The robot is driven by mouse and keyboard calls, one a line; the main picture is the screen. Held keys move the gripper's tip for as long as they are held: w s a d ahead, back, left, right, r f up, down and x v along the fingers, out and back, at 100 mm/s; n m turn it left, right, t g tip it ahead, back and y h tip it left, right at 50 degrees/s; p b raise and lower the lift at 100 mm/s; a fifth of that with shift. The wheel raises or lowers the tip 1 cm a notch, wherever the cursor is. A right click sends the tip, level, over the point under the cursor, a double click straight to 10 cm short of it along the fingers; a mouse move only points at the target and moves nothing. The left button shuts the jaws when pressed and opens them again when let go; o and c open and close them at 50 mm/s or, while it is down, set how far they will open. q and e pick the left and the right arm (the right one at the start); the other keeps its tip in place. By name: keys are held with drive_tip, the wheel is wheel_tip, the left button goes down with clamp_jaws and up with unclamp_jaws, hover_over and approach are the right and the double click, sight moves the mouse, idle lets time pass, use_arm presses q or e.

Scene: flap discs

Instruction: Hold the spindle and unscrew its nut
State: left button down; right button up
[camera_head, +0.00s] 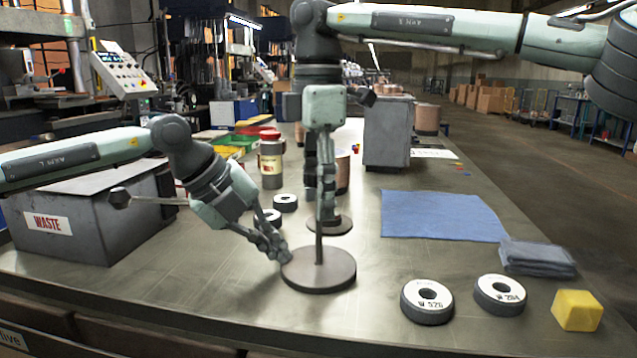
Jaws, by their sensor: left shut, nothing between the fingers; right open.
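The spindle is an upright thin rod (319,243) on a round grey-brown base plate (325,276) near the table's front. My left gripper (280,252) is shut and empty, low beside the left edge of the base plate; I cannot tell whether it touches the plate. My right gripper (326,216) is open and points straight down near the rod's upper end, level with or just behind it. The nut cannot be made out; the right gripper and rod overlap there. A smaller round plate (338,227) lies behind the rod, partly covered by the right gripper.
Two labelled flap discs (413,307) (485,300) and a yellow block (577,320) lie at front right. A blue cloth (440,216) and folded cloth (538,268) lie behind. A waste bin (95,222) stands left, a jar (271,172) and small rings (288,209) behind.

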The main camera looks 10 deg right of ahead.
idle(0.4)
drive_tip(key=m, duration=0.9)
